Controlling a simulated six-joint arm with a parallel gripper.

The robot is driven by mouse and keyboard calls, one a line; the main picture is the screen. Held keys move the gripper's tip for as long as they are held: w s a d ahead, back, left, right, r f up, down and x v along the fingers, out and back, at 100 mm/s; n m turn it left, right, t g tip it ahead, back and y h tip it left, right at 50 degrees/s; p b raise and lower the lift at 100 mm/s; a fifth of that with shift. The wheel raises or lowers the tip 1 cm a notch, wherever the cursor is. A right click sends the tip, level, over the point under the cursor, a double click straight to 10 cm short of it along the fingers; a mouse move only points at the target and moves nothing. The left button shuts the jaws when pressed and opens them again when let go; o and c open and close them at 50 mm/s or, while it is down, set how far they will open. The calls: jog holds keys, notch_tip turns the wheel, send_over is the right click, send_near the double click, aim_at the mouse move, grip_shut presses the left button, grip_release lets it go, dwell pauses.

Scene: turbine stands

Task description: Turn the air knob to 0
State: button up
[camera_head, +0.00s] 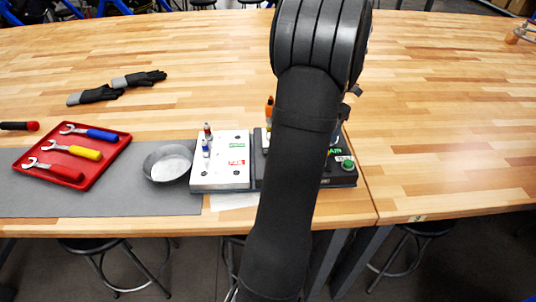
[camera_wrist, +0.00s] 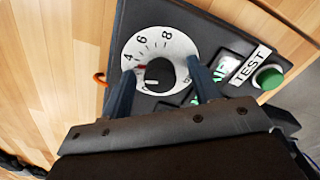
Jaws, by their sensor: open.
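In the wrist view a round white dial (camera_wrist: 181,46) with black numbers is set on a dark panel. The numbers 4, 6 and 8 can be read, and part of the dial is hidden by my gripper. The black knob (camera_wrist: 159,73) is at its middle, with a red mark near its upper left, close to the 4. My gripper (camera_wrist: 160,66) is open, with one finger on each side of the knob. I cannot tell whether the fingers touch it. In the head view my arm hides the knob and most of the dark control box (camera_head: 344,178).
A green button (camera_wrist: 269,77) beside a TEST label is right of the dial. A white box (camera_head: 220,178) with small bottles, a metal bowl (camera_head: 168,163) and a red wrench tray (camera_head: 112,150) stand to the left. Gloves (camera_head: 95,95) lie farther back.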

jog(key=shift+o, duration=0.3)
jog(key=shift+r, duration=2.5)
jog(key=shift+c, duration=1.1)
jog(key=m, duration=0.3)
jog(key=r+m, duration=0.1)
jog(key=m, duration=0.2)
jog(key=shift+r, duration=0.2)
jog(key=m, duration=0.2)
jog(key=r+m, duration=0.1)
jog(key=m, duration=0.4)
jog(key=shift+r, duration=0.25)
jog(key=shift+f, duration=3.95)
jog(key=shift+c, duration=0.2)
